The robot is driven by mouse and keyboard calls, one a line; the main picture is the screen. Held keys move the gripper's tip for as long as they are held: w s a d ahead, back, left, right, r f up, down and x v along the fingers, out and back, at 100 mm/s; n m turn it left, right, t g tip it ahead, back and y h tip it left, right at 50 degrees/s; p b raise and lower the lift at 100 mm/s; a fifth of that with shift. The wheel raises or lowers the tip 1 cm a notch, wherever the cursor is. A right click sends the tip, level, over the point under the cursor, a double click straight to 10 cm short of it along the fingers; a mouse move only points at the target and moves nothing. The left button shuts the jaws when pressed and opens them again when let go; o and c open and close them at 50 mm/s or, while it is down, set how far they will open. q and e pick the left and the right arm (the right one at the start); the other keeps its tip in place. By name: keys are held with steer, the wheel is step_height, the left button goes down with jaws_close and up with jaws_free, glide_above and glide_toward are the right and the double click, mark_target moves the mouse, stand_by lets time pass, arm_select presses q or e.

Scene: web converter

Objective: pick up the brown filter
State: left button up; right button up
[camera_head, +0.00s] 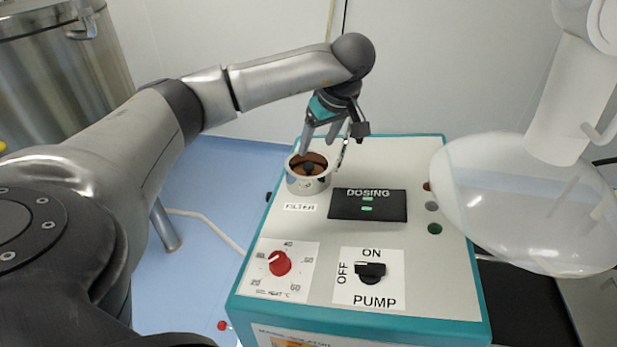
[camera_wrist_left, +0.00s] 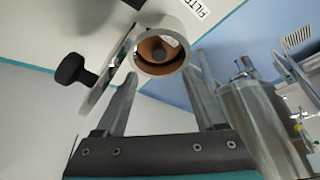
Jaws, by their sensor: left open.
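The brown filter (camera_head: 317,160) sits inside a round metal holder (camera_head: 309,185) on top of the teal-edged machine, by the FILTER label. A dark knob shows at its middle. My left gripper (camera_head: 321,146) is open and points down just above the holder, with a finger overlapping the filter's view. In the left wrist view the brown filter (camera_wrist_left: 148,48) shows inside the metal ring, ahead of and between the two open fingers (camera_wrist_left: 161,76). Nothing is between the fingertips that I can see as gripped. My right gripper is not in view.
A black knob (camera_wrist_left: 72,69) on a metal clamp stands beside the holder. The panel has a DOSING display (camera_head: 367,205), a red heat dial (camera_head: 280,263) and a pump switch (camera_head: 370,272). A clear rounded vessel (camera_head: 525,205) hangs at right. A steel tank (camera_head: 60,65) stands at left.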

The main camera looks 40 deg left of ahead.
mark_target(309, 165)
arm_select(q)
steer(key=b+x, duration=0.1)
steer(key=x, duration=0.7)
steer(key=shift+w+f, duration=0.1)
steer(key=shift+f, duration=0.2)
steer(key=shift+c, duration=0.3)
jaws_close()
